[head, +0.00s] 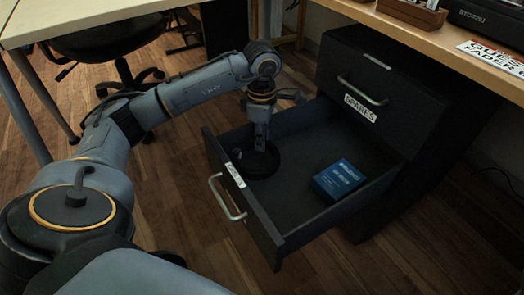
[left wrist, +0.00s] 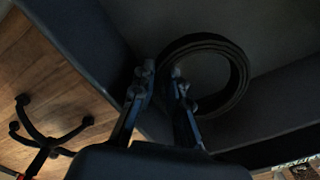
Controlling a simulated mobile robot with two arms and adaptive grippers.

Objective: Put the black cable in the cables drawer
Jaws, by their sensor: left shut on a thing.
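The black cable (head: 269,163) is a round coil in the near left part of the open lower drawer (head: 296,132). The small label (head: 234,175) on that drawer's front is too blurred to read surely. My left gripper (head: 261,143) reaches down into the drawer and is shut on the coil's edge. In the left wrist view the fingers (left wrist: 160,80) sit at the left side of the cable ring (left wrist: 240,78), inside the dark drawer walls. Whether the coil touches the drawer floor is hard to tell. My right gripper is not in view.
A blue box (head: 338,180) lies in the drawer to the right of the coil. The closed drawer marked SPARES (head: 360,108) is above. A wooden desk (head: 440,38) overhangs at the upper right. An office chair (head: 120,45) stands at the back left.

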